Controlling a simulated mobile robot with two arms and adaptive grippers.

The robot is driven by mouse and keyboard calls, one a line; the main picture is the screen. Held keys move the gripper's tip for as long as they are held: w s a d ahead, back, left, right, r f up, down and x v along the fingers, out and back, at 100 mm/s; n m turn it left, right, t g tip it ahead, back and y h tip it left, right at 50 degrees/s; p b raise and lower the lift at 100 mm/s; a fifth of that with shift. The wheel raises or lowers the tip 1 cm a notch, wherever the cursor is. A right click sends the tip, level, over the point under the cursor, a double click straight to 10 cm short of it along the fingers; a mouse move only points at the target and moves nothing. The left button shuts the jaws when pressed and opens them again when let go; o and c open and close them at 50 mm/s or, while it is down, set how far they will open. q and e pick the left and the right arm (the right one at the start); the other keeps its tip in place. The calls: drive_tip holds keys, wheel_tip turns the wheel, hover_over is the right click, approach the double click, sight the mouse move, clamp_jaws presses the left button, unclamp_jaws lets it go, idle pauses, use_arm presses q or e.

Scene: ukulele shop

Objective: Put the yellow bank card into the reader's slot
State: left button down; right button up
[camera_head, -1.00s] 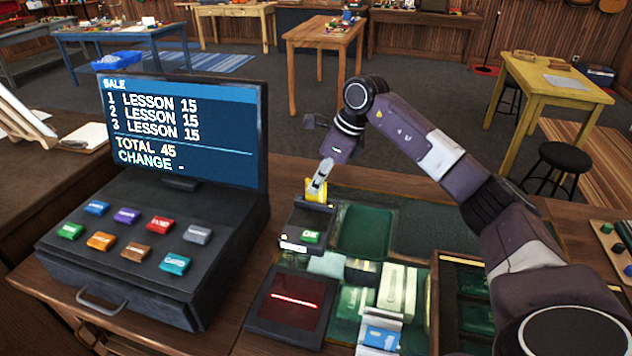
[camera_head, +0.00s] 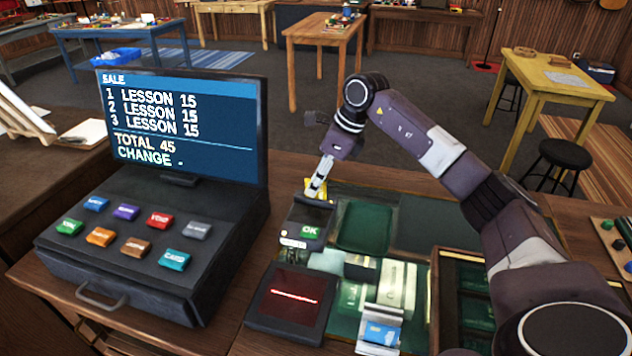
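The yellow bank card (camera_head: 308,187) shows as a small yellow patch at the far top edge of the dark card reader (camera_head: 304,216). Most of the card is hidden by the gripper and the reader, so I cannot tell how deep in the slot it sits. The reader has a green OK key and a pale strip at its near end. My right gripper (camera_head: 316,190) points down at the reader's far edge, its fingers closed on the card. My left gripper is out of view.
The till (camera_head: 120,262) with its sale screen (camera_head: 180,130) stands left of the reader. A scanner with a red line (camera_head: 292,296) lies in front. A stand with a blue card (camera_head: 380,335) and a wooden tray (camera_head: 437,300) are to the right.

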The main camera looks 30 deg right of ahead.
drive_tip(key=v, duration=1.1)
drive_tip(key=shift+d+r, duration=0.2)
drive_tip(key=shift+r, duration=0.15)
drive_tip(key=shift+s, duration=0.1)
